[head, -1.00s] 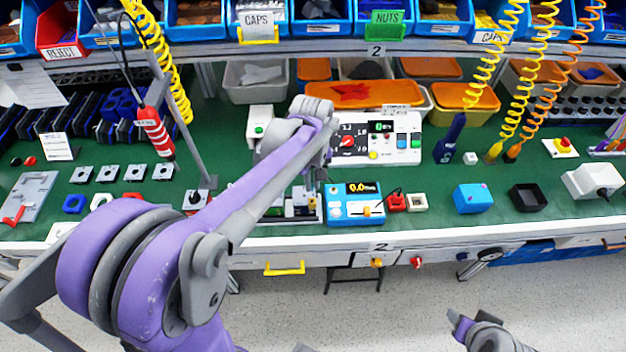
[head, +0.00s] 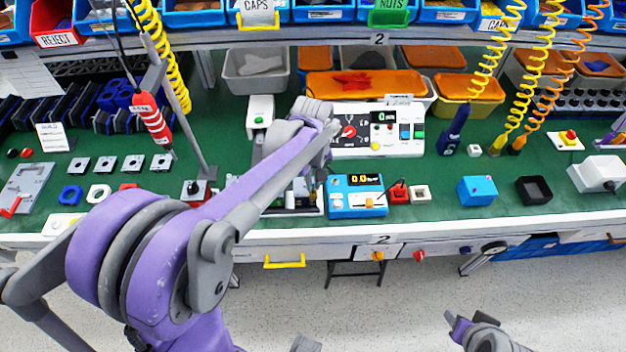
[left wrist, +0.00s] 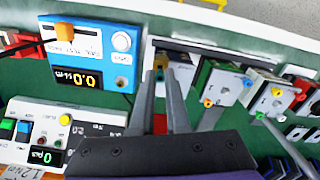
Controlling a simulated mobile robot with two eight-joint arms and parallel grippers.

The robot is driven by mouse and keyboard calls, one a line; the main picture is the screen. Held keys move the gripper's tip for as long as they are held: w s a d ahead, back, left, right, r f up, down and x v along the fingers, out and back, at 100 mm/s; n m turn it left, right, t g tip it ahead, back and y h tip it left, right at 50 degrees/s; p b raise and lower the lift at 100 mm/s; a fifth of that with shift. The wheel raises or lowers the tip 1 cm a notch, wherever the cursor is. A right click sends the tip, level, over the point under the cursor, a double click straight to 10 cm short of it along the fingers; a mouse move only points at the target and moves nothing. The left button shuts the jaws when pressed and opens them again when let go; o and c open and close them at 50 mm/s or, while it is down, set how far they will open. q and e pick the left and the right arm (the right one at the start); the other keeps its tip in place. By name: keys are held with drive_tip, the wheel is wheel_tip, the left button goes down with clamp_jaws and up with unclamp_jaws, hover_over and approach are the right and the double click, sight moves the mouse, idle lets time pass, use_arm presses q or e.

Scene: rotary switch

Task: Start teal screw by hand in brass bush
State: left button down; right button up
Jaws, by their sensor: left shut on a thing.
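My left gripper (left wrist: 160,76) points down at the work fixture (head: 300,208) near the table's front edge. Its two dark fingers show in the left wrist view with a narrow gap between the tips. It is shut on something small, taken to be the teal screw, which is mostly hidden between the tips. A small brass-yellow part, perhaps the brass bush, lies just beyond the fingertips; I cannot tell whether the screw touches it. In the head view my left wrist and forearm cover most of the gripper. Part of my right arm (head: 480,333) shows at the bottom right.
The blue meter box (head: 357,198) stands close right of the fixture. A control panel (head: 378,132) is behind. Switch units with coloured parts (left wrist: 222,88) sit beside the gripper in the wrist view. A red hanging tool (head: 152,124) and grey post are left.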

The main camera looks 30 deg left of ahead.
use_arm(q)
drive_tip(key=shift+f+b, duration=0.5)
drive_tip(key=shift+f, duration=0.35)
idle(0.4)
drive_tip(key=m, duration=0.4)
drive_tip(key=shift+m, duration=0.8)
drive_tip(key=m, duration=0.5)
drive_tip(key=shift+m, duration=0.4)
